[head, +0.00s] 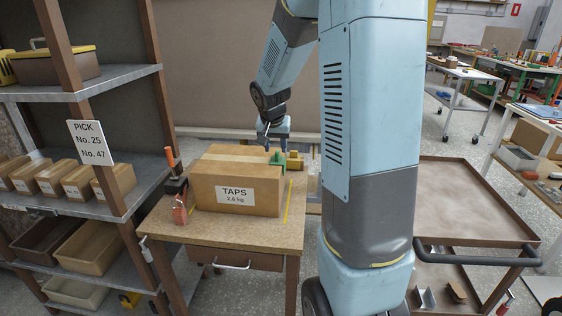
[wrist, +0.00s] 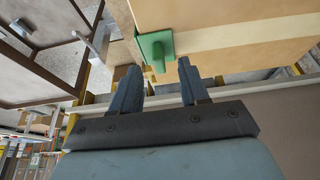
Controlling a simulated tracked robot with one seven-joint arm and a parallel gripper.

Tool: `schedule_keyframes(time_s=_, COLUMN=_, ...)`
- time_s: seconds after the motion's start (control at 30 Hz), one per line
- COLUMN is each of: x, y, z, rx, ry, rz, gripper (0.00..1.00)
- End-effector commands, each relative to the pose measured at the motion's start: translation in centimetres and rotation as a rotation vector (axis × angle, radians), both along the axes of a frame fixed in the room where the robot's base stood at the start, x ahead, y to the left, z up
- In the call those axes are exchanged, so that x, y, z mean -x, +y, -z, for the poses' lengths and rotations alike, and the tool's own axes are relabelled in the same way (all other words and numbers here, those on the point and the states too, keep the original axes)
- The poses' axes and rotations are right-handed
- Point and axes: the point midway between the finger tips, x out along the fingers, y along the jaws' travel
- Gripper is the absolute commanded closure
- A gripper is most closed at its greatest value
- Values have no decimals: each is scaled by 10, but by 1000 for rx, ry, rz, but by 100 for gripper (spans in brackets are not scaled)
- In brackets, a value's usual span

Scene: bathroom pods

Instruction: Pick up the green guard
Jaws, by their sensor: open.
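The green guard (head: 277,157) sits at the far right top corner of the cardboard box labelled TAPS (head: 236,197). In the wrist view the green guard (wrist: 154,44) covers the box corner, with a narrow tab pointing toward my gripper. My gripper (head: 270,142) is just behind and above the guard in the head view. In the wrist view my gripper (wrist: 158,72) is open, its two fingers spread on either side of the tab's line. I cannot tell whether a finger touches the guard. Nothing is held.
The box stands on a wooden table (head: 245,235). A shelf rack (head: 75,90) stands left; a brown cart (head: 470,200) stands right.

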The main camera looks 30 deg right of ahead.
Motion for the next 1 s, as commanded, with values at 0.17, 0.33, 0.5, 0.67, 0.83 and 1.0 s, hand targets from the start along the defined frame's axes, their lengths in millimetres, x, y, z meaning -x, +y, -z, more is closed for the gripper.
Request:
schedule_keyframes(time_s=0.17, x=-10, y=-10, z=21, rx=0, ry=2, rz=0, gripper=55)
schedule_keyframes(time_s=0.33, x=-14, y=-12, z=33, rx=1, ry=2, rz=-1, gripper=55)
schedule_keyframes(time_s=0.5, x=-15, y=-13, z=35, rx=0, ry=0, rz=0, gripper=55)
schedule_keyframes(time_s=0.67, x=-14, y=-13, z=35, rx=0, ry=0, rz=0, gripper=60)
schedule_keyframes(time_s=0.83, x=-14, y=-13, z=35, rx=0, ry=0, rz=0, gripper=76)
schedule_keyframes(time_s=1.0, x=-14, y=-13, z=35, rx=0, ry=0, rz=0, gripper=93)
